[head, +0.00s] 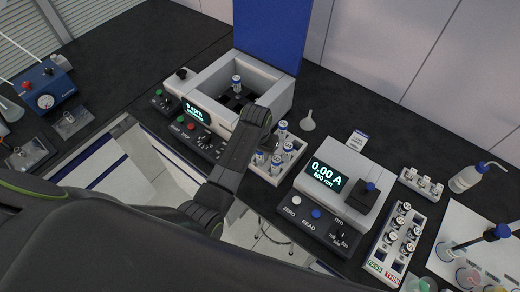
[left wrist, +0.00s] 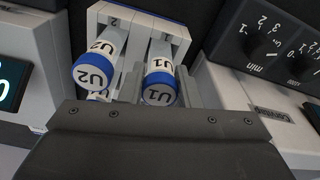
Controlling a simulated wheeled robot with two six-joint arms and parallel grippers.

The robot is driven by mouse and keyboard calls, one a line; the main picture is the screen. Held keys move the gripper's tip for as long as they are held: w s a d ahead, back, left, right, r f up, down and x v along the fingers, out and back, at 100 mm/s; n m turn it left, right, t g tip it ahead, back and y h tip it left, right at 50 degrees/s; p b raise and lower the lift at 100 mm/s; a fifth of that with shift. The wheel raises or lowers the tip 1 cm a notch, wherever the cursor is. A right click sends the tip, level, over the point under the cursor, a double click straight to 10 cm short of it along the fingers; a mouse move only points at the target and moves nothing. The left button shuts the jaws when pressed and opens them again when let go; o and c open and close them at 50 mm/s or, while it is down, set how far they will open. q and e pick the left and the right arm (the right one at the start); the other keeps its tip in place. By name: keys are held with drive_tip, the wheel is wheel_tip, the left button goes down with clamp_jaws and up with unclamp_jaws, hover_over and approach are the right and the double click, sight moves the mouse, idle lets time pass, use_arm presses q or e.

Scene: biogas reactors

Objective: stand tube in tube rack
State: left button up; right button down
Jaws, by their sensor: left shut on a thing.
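The white tube rack (head: 303,150) stands between the centrifuge and the photometer, with several blue-capped tubes in it. My left gripper (head: 270,147) is down at this rack, partly hidden by its own wrist. In the left wrist view the gripper (left wrist: 158,92) is shut on the blue-capped tube U1 (left wrist: 160,68). Tube U2 (left wrist: 90,74) stands just left of it, outside the jaws. The rack's numbered end (left wrist: 116,18) shows behind them. Whether U1's lower end is seated in a hole is hidden. My right gripper is not in view.
The open centrifuge (head: 275,98) holds another blue-capped tube (head: 237,82). The photometer (head: 345,170) stands close on the rack's right. A small funnel (head: 308,122) is behind the rack. Farther right are a vial rack (head: 378,262) and a wash bottle (head: 466,180).

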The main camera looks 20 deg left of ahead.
use_arm(q)
drive_tip(key=shift+f, duration=0.1)
drive_tip(key=o, duration=0.7)
drive_tip(key=r, duration=0.3)
drive_tip(key=r+b, duration=0.1)
drive_tip(key=r, duration=0.2)
drive_tip(key=s+r, duration=0.1)
drive_tip(key=r, duration=0.2)
drive_tip(key=shift+r+b, duration=0.2)
drive_tip(key=shift+b, duration=0.15)
drive_tip(key=shift+s+r+p, duration=0.1)
drive_tip(key=shift+r+p, duration=0.45)
drive_tip(key=shift+r, duration=0.3)
drive_tip(key=shift+s+a+r, duration=0.1)
drive_tip(key=shift+s+r, duration=0.05)
drive_tip(key=shift+r, duration=0.4)
